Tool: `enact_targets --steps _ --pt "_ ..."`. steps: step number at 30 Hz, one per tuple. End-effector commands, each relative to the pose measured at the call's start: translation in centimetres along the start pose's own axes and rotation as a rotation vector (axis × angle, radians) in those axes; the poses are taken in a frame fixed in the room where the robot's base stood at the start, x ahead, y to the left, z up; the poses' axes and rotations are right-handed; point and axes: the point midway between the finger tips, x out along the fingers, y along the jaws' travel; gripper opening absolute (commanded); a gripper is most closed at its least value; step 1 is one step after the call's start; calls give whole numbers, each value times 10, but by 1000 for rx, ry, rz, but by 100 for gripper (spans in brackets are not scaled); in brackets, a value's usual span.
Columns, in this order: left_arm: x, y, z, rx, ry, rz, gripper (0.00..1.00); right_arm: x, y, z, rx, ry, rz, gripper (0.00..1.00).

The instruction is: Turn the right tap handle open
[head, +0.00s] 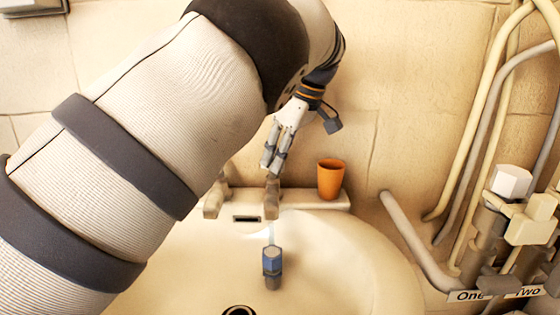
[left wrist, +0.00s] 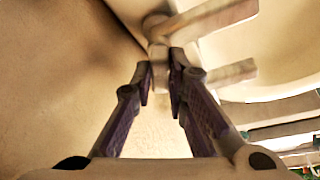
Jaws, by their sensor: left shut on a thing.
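The washbasin (head: 345,260) has two tan taps on its back ledge, a left tap (head: 214,200) and a right tap (head: 271,200). My left gripper (head: 270,170) reaches down from above to the right tap. In the left wrist view, my left gripper's fingers (left wrist: 163,82) close around a tan upright part of the tap, which I take to be the right tap handle (left wrist: 158,58). Tan bars of the tap fittings (left wrist: 215,17) stick out to the right there. The fingers partly hide the handle. My right gripper is not in view.
An orange cup (head: 330,178) stands on the ledge just right of the right tap. A blue-topped piece (head: 272,262) is in front of that tap, over the basin. Pipes and valves (head: 511,181) with a "One Two" label fill the right side. My left arm covers the left.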

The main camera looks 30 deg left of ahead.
Motion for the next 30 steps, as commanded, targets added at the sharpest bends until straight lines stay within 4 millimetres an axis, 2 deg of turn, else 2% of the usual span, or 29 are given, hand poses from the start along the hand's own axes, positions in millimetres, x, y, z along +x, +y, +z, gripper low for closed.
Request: enact_targets --steps 1,12,30 --pt "6 2 2 -32 2 -20 0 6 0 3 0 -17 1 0" --pt "4 4 0 -264 1 -113 0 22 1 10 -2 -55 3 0" --pt "2 4 -1 -356 -1 -152 0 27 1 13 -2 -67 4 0"
